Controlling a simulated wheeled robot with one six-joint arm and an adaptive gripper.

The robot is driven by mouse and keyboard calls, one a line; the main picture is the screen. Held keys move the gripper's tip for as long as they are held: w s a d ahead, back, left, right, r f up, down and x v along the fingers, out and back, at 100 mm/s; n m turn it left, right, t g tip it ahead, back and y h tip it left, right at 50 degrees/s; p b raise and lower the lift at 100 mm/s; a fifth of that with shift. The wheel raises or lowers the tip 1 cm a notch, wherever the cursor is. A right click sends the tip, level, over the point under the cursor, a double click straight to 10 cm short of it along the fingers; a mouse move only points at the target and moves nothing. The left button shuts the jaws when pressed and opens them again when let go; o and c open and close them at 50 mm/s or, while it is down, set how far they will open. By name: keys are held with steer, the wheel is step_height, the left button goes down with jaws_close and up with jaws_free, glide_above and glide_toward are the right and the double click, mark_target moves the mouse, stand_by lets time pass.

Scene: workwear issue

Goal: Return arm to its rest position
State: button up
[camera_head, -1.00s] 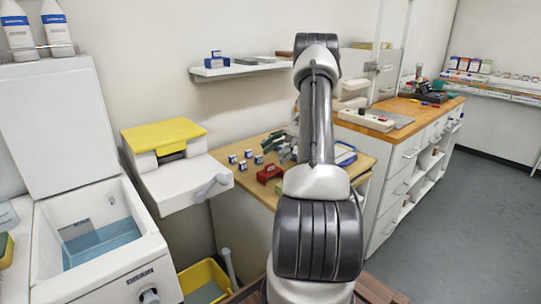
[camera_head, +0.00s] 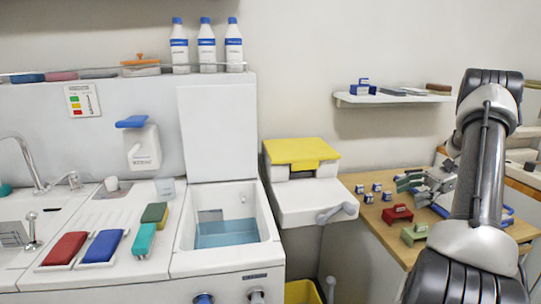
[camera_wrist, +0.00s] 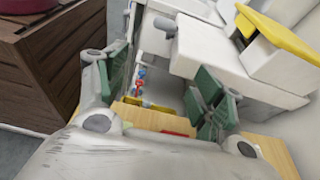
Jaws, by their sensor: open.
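My arm stands at the right of the head view, its elbow raised high. My gripper (camera_head: 420,184) hangs over the wooden table (camera_head: 378,232), to the left of the arm link. In the wrist view my gripper (camera_wrist: 163,88) is open, its two green-padded fingers spread wide apart. No object is held between them. The far part of the gripper is partly hidden behind my arm in the head view.
Below the gripper stand a red block-like item (camera_head: 397,213), a green one (camera_head: 414,234) and several small blue-and-white items. A yellow-lidded white unit (camera_head: 302,185) and an open basin (camera_head: 226,235) are to the left. A wall shelf (camera_head: 390,100) hangs behind.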

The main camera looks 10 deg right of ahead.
steer(key=s+f, duration=0.1)
steer(key=f, duration=0.1)
steer(key=f+h, duration=0.1)
steer(key=f, duration=0.1)
steer(key=s+f+n+h, duration=0.1)
steer(key=f, duration=0.1)
steer(key=shift+s+d, duration=0.15)
steer(key=shift+s, duration=0.2)
steer(key=s+a+r+n+t+h, duration=0.2)
steer(key=s+a+r+n+h, duration=0.4)
steer(key=s+a+r+n, duration=0.2)
steer(key=s+a+r+n+t+h, duration=0.2)
steer(key=s+a+r+n+h, duration=0.4)
steer(key=a+r, duration=0.6)
steer(key=shift+s+a+r+n+h, duration=0.15)
steer(key=shift+s+r+n+h, duration=0.15)
steer(key=shift+s+r+n, duration=0.85)
